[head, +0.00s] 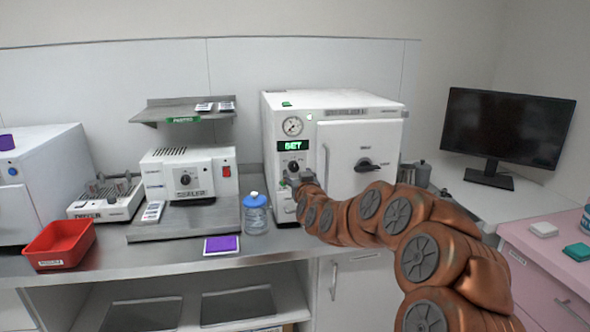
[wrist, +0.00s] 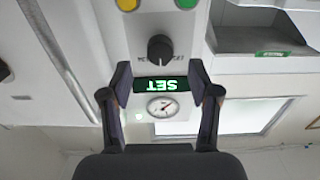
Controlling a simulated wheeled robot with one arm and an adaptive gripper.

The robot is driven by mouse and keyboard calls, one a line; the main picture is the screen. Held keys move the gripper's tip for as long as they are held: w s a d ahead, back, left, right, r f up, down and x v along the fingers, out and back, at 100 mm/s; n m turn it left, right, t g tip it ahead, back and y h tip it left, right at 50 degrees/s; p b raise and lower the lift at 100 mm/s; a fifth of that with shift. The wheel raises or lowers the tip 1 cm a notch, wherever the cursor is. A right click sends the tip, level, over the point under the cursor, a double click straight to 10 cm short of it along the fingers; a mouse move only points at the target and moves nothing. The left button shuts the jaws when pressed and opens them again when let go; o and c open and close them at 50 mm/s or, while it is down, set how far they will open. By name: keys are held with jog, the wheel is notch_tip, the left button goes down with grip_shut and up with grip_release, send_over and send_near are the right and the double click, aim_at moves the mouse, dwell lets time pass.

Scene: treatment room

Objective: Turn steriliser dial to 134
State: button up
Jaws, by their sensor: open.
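The white steriliser (head: 335,105) stands on the bench, its door shut. Its black dial (head: 293,166) is on the left panel under a green lit display (head: 293,146) that seems to read SET. In the upside-down wrist view the dial (wrist: 160,48) stands between small printed marks too blurred to read. My gripper (wrist: 160,70) is open and empty in front of the panel. Its fingertips flank the display, and the dial lies just beyond them in the picture, not between them. In the head view my gripper (head: 298,180) is partly hidden, just below the dial.
A pressure gauge (wrist: 162,107) is on the panel by the display. Yellow (wrist: 127,4) and green (wrist: 187,3) buttons lie beyond the dial. The door handle (head: 367,165) is to the right. A blue-capped bottle (head: 256,215) stands on the bench, left of my arm.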

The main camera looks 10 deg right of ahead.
aim_at(294, 168)
jog(key=shift+w+r+p, duration=0.1)
jog(key=shift+w+p, duration=0.3)
jog(key=shift+w, duration=1.8)
jog(key=shift+c, duration=0.3)
jog(key=c, duration=1.1)
